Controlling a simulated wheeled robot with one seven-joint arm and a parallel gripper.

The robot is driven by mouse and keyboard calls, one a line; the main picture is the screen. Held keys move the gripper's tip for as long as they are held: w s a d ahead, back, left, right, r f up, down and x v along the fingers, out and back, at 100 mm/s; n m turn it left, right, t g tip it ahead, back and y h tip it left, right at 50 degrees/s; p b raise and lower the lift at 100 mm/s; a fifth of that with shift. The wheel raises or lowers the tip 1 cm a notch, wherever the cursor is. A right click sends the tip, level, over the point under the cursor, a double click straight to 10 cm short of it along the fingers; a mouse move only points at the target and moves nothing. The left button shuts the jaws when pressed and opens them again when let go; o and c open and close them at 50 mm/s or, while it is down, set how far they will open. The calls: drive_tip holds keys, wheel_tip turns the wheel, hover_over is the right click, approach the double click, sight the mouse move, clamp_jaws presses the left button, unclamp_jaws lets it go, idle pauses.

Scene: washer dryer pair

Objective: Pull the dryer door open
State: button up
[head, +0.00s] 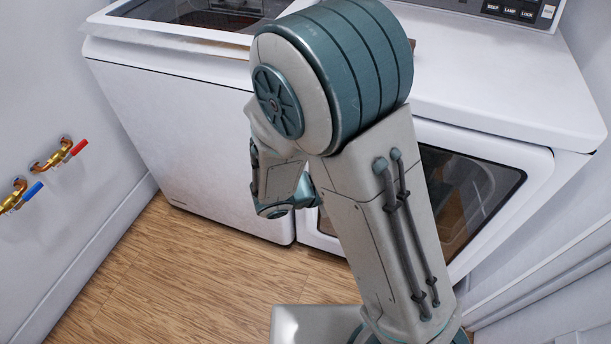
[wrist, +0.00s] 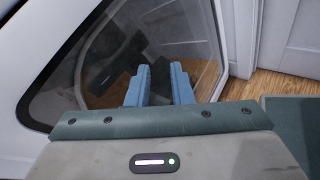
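The dryer (head: 500,95) is the white machine on the right in the head view. Its front door (head: 535,165) has a white frame and a dark glass window (head: 475,190); it looks shut or nearly so, and my arm covers its left part. In the wrist view the door's glass (wrist: 170,30) and its dark border fill the upper left. My gripper (wrist: 160,68) shows two blue fingers with a gap between them and nothing visible held. The fingers overlap the glass in that view; contact cannot be told. My gripper is hidden behind my arm in the head view.
A white washer (head: 190,130) stands left of the dryer. Red and blue water valves (head: 45,170) stick out from the left wall. Wood floor (head: 180,270) is clear at front left. A wall closes in on the right. A white panelled surface (wrist: 295,40) shows in the wrist view.

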drive_tip(key=w+a+f+n+t+y+b, duration=0.3)
drive_tip(key=a+f+n+t+y+b, duration=0.3)
drive_tip(key=a+f+n+t, duration=0.7)
drive_tip(key=w+d+g+b, duration=0.1)
drive_tip(key=w+g, duration=0.1)
drive_tip(key=w, duration=1)
drive_tip(key=shift+w+d+f+n+b, duration=0.2)
drive_tip(key=shift+w+f+n+b, duration=0.1)
drive_tip(key=shift+w+f+b, duration=0.1)
clamp_jaws()
